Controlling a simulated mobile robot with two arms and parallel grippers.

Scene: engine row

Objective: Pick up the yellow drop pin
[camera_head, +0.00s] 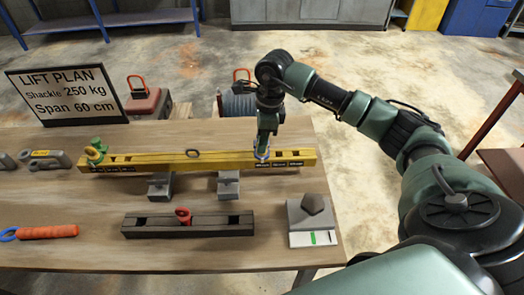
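My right gripper (263,147) points down at the right part of the yellow beam (215,160). A small blue and white piece shows at its fingertips, against the beam. The fingers are too small to tell whether they are open or shut, or whether they hold that piece. I cannot pick out a yellow drop pin for certain; it may be hidden by the gripper or blend with the yellow beam. A green shackle-like part (96,150) sits at the beam's left end. My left gripper is not in view.
The table (90,265) holds a dark slotted bar (228,223) with a red piece, grey blocks (228,184), an orange handle (48,232), grey shackles (45,159) and a grey block with a green-marked plate (312,239). A lift plan sign (67,94) stands behind.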

